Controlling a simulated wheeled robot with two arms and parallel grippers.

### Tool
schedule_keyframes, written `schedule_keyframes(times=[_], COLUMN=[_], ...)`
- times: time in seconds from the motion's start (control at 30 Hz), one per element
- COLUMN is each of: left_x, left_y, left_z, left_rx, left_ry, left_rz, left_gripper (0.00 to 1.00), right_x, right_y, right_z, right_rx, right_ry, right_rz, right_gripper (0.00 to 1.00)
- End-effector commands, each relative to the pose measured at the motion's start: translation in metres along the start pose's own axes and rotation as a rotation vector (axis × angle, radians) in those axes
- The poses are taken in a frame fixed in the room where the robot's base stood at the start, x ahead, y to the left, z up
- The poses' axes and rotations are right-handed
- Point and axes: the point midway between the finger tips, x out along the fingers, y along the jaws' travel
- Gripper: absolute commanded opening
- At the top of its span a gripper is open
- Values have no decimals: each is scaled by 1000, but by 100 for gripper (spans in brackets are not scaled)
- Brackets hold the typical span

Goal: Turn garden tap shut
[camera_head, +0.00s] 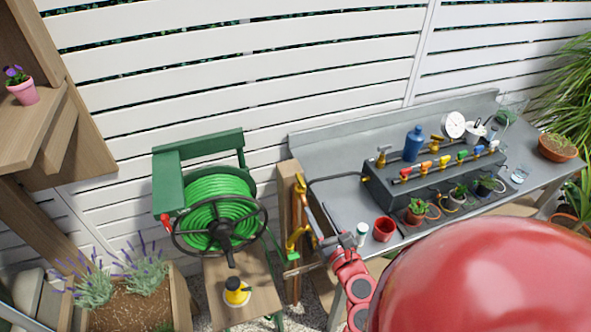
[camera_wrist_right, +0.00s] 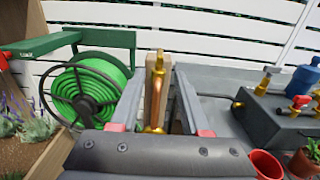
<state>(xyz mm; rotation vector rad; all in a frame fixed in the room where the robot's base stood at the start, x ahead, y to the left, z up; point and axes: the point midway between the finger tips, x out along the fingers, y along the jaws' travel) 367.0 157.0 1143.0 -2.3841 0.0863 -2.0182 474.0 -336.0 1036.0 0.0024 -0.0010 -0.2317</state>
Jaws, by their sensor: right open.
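The brass garden tap (camera_head: 295,238) is on a wooden post (camera_head: 287,200) beside the hose reel. In the right wrist view, a copper and brass pipe piece (camera_wrist_right: 155,100) stands upright in front of the post. It shows between the two fingers of my right gripper (camera_wrist_right: 156,108), which are apart with nothing clamped. In the head view my right gripper (camera_head: 316,228) is just right of the tap, and its wrist partly hides that area. I cannot tell whether the fingers touch the tap or how its handle is turned. My left gripper is not in view.
A green hose reel (camera_head: 218,205) stands left of the post. A yellow-and-black item (camera_head: 236,292) sits on a wooden stand below. A grey bench (camera_head: 330,150) on the right holds a red pot (camera_head: 384,229), a blue bottle (camera_head: 413,143) and a valve manifold (camera_head: 430,172).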

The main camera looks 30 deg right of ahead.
Motion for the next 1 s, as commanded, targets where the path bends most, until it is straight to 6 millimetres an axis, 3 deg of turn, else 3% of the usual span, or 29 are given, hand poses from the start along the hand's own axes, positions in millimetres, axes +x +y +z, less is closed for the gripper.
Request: schedule_keyframes(times=[0.03,0.2,0.27,0.6,0.8,1.0], left_x=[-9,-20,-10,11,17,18], left_y=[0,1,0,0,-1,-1], left_z=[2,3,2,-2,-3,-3], left_rx=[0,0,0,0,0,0], left_ry=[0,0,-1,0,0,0], left_rz=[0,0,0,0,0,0], left_gripper=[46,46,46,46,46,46], right_x=[9,42,55,122,148,156], right_y=[2,2,1,1,1,0], right_z=[-4,-3,5,3,2,0], right_rx=[-2,-3,-3,-5,-5,-2], right_ry=[-5,-5,-5,0,0,0], right_rz=[6,2,3,1,1,-4], right_gripper=[46,46,46,46,46,46])
